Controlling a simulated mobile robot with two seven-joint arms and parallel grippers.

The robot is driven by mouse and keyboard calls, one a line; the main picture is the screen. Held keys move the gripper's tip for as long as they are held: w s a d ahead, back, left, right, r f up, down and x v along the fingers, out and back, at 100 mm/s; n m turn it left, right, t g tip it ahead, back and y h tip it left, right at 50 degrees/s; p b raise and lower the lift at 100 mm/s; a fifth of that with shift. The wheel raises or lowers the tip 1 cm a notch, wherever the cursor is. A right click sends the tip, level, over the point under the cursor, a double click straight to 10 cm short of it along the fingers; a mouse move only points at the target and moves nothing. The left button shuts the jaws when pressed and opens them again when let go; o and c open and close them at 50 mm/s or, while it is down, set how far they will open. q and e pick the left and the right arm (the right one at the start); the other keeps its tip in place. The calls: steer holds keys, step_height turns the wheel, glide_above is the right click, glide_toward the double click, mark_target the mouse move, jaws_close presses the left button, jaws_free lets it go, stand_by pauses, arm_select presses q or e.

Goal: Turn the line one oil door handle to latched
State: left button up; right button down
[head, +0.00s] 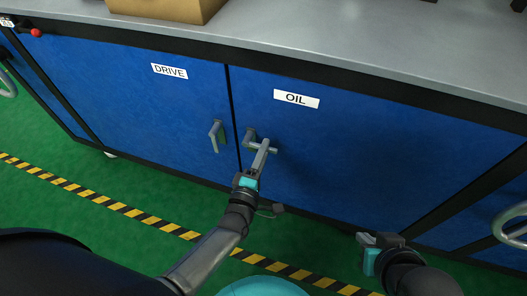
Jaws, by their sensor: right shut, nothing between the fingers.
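The OIL door (370,150) is a blue panel with a white label reading OIL. Its grey handle (250,135) sits near the door's left edge, and what looks like its lever extends to the right, slightly downward in the picture. My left gripper (264,147) is at this handle, its fingers overlapping the lever. They hide part of it, and I cannot tell whether they grip it or only touch it. My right gripper (366,240) is shut and empty, low in front of the door, apart from the handle.
The DRIVE door (150,100) is to the left, its handle (216,134) hanging downward. A grey worktop (330,40) with a cardboard box (165,8) is above. A yellow-black floor stripe (110,204) crosses the green floor. A handwheel (512,225) is at the right edge.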

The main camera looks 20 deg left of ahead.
arm_select(q)
jaws_close()
stand_by(1.1)
